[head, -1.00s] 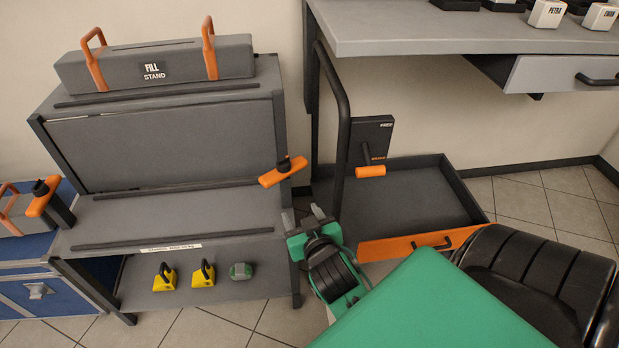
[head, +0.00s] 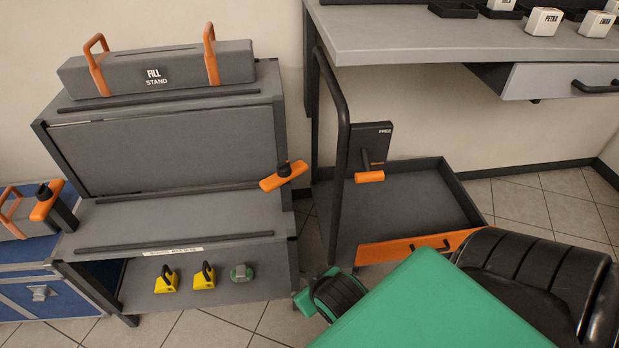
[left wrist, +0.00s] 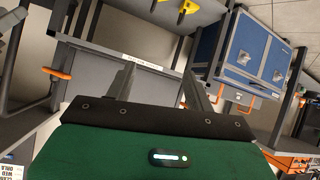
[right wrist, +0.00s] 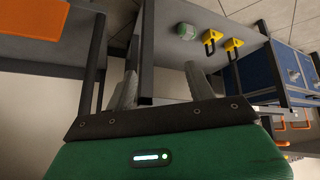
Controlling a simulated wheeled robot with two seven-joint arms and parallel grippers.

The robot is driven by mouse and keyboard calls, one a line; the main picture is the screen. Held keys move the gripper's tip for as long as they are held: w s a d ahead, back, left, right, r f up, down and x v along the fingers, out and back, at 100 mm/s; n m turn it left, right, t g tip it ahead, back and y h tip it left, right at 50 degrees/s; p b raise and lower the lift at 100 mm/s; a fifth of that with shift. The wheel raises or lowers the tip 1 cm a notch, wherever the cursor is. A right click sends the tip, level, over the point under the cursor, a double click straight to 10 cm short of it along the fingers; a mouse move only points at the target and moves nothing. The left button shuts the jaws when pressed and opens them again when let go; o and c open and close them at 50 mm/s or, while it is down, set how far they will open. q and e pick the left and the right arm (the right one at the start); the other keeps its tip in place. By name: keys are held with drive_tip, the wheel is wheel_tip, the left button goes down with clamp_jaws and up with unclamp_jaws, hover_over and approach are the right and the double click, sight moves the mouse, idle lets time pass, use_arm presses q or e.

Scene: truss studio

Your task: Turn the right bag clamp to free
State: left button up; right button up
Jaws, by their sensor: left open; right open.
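An orange bar handle with a black knob (head: 283,176), which looks like the right bag clamp, sits tilted at the grey fill stand's (head: 165,150) right edge. A matching orange handle (head: 47,200) is at the left edge. A green arm part of mine covers the lower right in the head view.
A dark tray (head: 415,210) with an orange front lies right of the stand, beside a black upright bar (head: 341,150). Yellow weights (head: 204,276) are on the low shelf. A worktable (head: 440,35) is at upper right, and a blue cabinet (head: 35,285) at left.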

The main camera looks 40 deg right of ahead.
drive_tip(key=c, duration=0.3)
drive_tip(key=d, duration=0.1)
drive_tip(key=w+d+r+n+t+h, duration=0.1)
drive_tip(key=d, duration=0.1)
drive_tip(key=w+d+n+t, duration=0.1)
drive_tip(key=d, duration=0.1)
drive_tip(key=shift+d+r+h, duration=0.15)
drive_tip(key=shift+r+h, duration=0.05)
drive_tip(key=shift+h, duration=0.1)
clamp_jaws()
drive_tip(key=n+t+y+p, duration=0.1)
drive_tip(key=n+t+y, duration=0.2)
drive_tip(key=n+t, duration=0.95)
approach(301, 173)
drive_tip(key=w+r+n+g, duration=0.1)
drive_tip(key=w+r+n+g+b, duration=0.1)
drive_tip(key=w, duration=0.1)
drive_tip(key=w+r+n+g, duration=0.1)
drive_tip(key=shift+w+n, duration=0.35)
use_arm(q)
wheel_tip(301, 173, up, 26)
drive_tip(key=w+a+t+h, duration=0.1)
drive_tip(key=w+t+h, duration=0.1)
drive_tip(key=t, duration=1.3)
drive_tip(key=shift+a+n+t+h+b, duration=0.3)
drive_tip(key=shift+a+h, duration=0.1)
use_arm(e)
drive_tip(key=shift+w, duration=0.9)
